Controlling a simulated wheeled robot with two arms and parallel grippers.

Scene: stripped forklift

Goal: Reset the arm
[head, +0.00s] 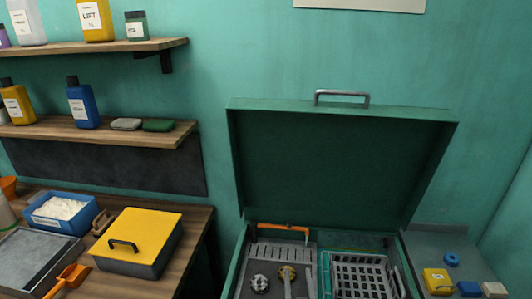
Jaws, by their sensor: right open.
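Only the tips of my right gripper (299,285) show, as two pale grey strips at the bottom edge of the head view, over the inside of an open green parts washer (234,160). They stand apart with a gap between them, and I see nothing held. The rest of my right arm is below the picture. My left gripper and left arm are not in view.
The washer's raised lid (335,160) stands against the teal wall. A grey basket (365,270) sits inside it. Left are a wooden bench with a yellow-lidded box (145,235), a blue bin (62,212) and an orange scoop (70,278); bottles stand on shelves above.

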